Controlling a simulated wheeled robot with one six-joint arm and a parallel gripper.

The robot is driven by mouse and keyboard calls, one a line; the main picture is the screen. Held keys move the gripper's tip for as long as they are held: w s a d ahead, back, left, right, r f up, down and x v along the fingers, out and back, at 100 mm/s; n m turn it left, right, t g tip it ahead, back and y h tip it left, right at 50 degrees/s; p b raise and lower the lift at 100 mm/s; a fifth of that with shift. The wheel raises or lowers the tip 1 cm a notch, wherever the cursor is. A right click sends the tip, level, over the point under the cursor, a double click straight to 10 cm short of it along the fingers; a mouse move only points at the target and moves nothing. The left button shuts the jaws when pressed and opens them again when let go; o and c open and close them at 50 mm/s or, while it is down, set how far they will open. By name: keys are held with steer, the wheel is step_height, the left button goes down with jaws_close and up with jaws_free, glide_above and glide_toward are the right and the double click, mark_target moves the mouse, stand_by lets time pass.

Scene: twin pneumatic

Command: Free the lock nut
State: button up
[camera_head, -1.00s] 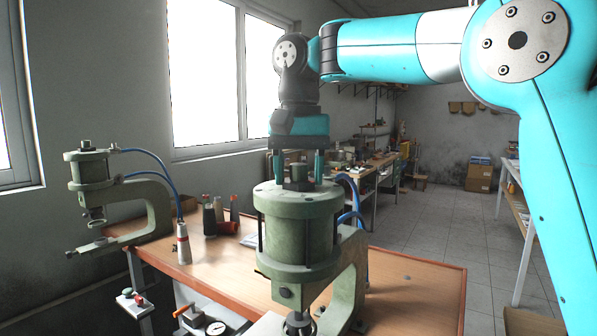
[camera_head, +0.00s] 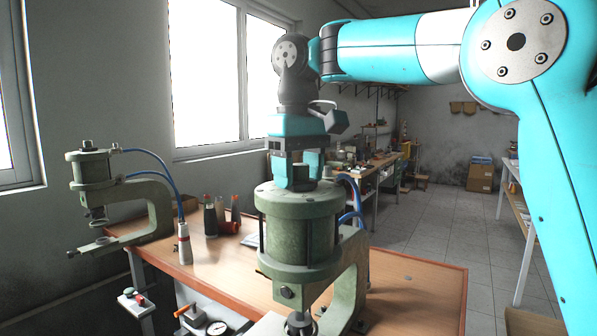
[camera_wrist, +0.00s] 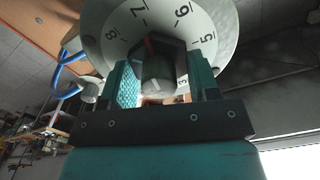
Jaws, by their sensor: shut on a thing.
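The lock nut (camera_wrist: 178,55) is a dark hexagonal part around a round stud, over a white numbered dial (camera_wrist: 205,18) in the wrist view. A red mark lies on the nut's edge. My gripper (camera_wrist: 163,68) is shut on the nut, with one teal finger on each side. In the head view my gripper (camera_head: 297,172) points straight down onto the top of the near green press cylinder (camera_head: 297,228). There its fingers mostly hide the nut.
A second green press (camera_head: 92,170) stands at the left with blue hoses. A white tube (camera_head: 184,245) and dark bottles (camera_head: 210,217) stand on the wooden bench (camera_head: 420,290). Blue hoses (camera_head: 357,195) run close behind the near cylinder. Bare bench lies to its right.

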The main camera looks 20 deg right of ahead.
mark_target(298, 164)
steer(key=shift+n, duration=1.6)
steer(key=o, duration=0.9)
step_height(298, 164, up, 17)
steer(key=p, duration=1.7)
steer(key=shift+r, duration=0.15)
